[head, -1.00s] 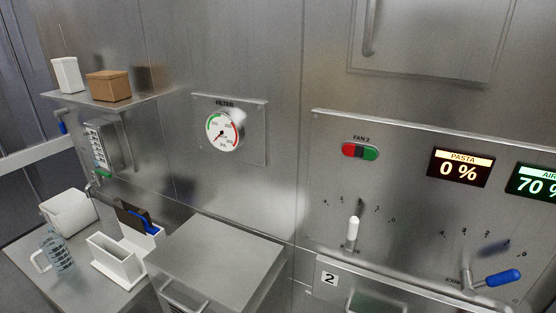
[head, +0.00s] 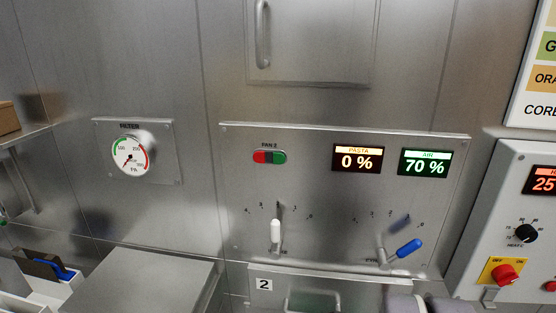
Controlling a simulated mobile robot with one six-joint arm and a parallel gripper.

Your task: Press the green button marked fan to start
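The fan switch, labelled FAN 2, is on the steel control panel (head: 330,190) in the head view. It has a red half on the left and a green button (head: 279,157) on the right. The marking on the green half itself is too small to read. My gripper is not in view.
The panel has a PASTA display (head: 358,159) reading 0 %, an AIR display (head: 425,163) reading 70 %, a white lever (head: 276,233) and a blue-handled lever (head: 407,248). A steel cabinet (head: 165,280) juts out at lower left. A box with a red knob (head: 506,273) is at right.

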